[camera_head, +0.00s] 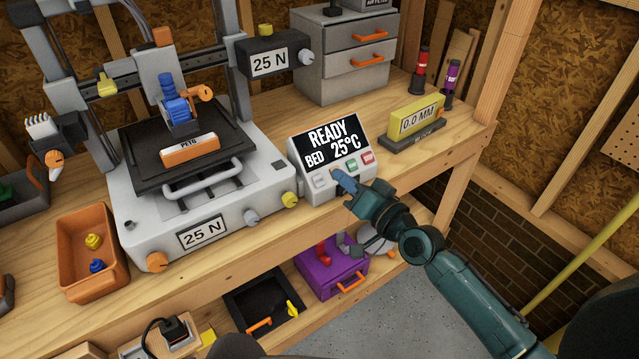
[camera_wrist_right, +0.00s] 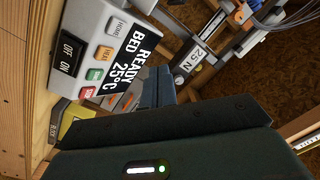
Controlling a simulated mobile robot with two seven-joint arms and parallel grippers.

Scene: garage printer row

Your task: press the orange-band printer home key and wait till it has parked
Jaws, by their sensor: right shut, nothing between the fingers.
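The grey printer (camera_head: 205,215) stands on the bench at left, with orange parts on its head and a blue-and-orange item above its black bed. Its grey control box (camera_head: 303,153) reads READY, BED 25°C. The pale home key (camera_head: 320,181) is at the left end of its key row; it also shows, lettered HOME, in the right wrist view (camera_wrist_right: 115,27). My right gripper (camera_head: 341,181) is shut and empty, its blue tips at the box front by the orange heat key, right of the home key. Contact cannot be told. My left gripper is not in view.
An orange bin (camera_head: 88,272) stands left of the printer. A yellow 0.0 MM gauge (camera_head: 416,117) and two small bottles stand right of the control box. A grey drawer unit (camera_head: 345,60) is behind. A purple box (camera_head: 328,262) sits below the bench edge.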

